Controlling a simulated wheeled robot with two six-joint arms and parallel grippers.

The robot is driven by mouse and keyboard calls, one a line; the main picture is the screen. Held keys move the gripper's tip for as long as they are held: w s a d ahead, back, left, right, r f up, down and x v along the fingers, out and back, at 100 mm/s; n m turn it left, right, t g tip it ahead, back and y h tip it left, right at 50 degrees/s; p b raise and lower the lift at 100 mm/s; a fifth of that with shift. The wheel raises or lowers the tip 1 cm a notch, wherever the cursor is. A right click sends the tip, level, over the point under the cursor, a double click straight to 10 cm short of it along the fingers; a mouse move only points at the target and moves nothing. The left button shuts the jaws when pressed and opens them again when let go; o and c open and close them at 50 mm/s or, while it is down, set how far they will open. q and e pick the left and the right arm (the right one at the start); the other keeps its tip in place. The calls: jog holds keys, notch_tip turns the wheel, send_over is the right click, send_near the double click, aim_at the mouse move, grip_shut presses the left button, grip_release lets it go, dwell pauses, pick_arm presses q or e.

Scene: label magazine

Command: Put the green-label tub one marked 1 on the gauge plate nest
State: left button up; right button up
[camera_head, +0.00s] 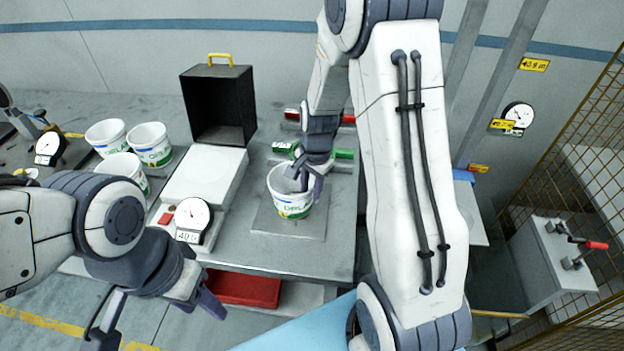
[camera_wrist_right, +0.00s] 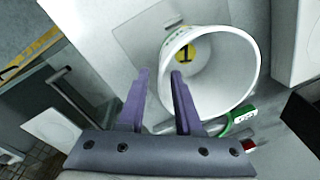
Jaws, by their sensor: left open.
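A white tub with green lettering (camera_head: 291,197) stands upright on a flat grey square plate (camera_head: 310,224) on the bench. In the right wrist view a yellow disc marked 1 (camera_wrist_right: 184,52) shows inside the tub (camera_wrist_right: 235,62). My right gripper (camera_head: 311,178) is at the tub's rim. In the wrist view the right gripper's fingers (camera_wrist_right: 161,73) are apart, one outside the wall and one over the opening, with a gap visible around the wall. My left gripper (camera_head: 157,312) is open and empty, in front of the bench at lower left.
Several white tubs (camera_head: 150,143) stand at the left. A black box with yellow handle (camera_head: 219,104) stands behind a white block (camera_head: 205,174) with a dial gauge (camera_head: 192,214). Green and red pieces (camera_head: 343,154) lie behind the tub. A red tray (camera_head: 243,288) sits below the bench.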

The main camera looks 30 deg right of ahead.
jog(key=s+a+r+n, duration=1)
jog(key=a+r, duration=0.1)
jog(key=a, duration=0.3)
jog(key=s+a+n, duration=0.2)
jog(key=s+n, duration=0.3)
jog(key=s, duration=0.1)
jog(key=s+a+r+n+g, duration=0.1)
jog(key=s+a+n, duration=0.1)
jog(key=s+n, duration=0.3)
jog(key=shift+s+a+r+n+y, duration=0.25)
jog(key=shift+s+a+n+y, duration=0.1)
jog(key=shift+s, duration=0.8)
jog(key=shift+b, duration=0.3)
